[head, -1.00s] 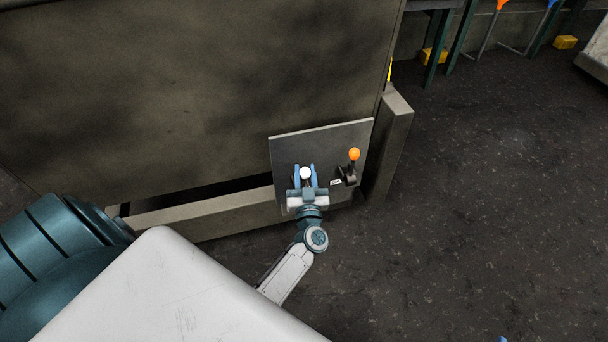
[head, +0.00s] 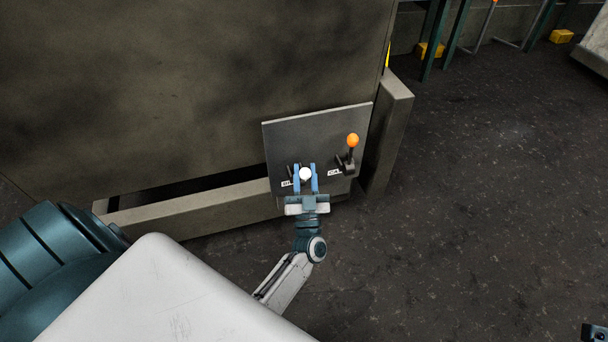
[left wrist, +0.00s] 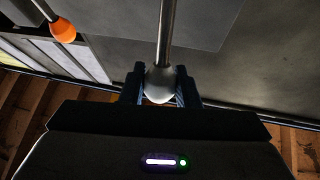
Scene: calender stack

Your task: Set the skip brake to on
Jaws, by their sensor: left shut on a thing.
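A dark panel (head: 315,128) on the machine's lower front carries two levers. The left lever has a white ball knob (head: 306,174), and the right one has an orange knob (head: 352,140). Small labels sit by each lever's base; their text is too small to read surely. My left gripper (head: 306,176) is shut on the white knob, one blue finger on each side. The left wrist view shows the white knob (left wrist: 160,84) between the fingers, with its metal rod rising out of frame. The orange knob (left wrist: 63,31) is at upper left there.
A grey post (head: 393,140) stands just right of the panel, and a low beam (head: 190,214) runs along the machine's base at left. Open dark floor lies to the right. Yellow blocks (head: 562,36) are at the back.

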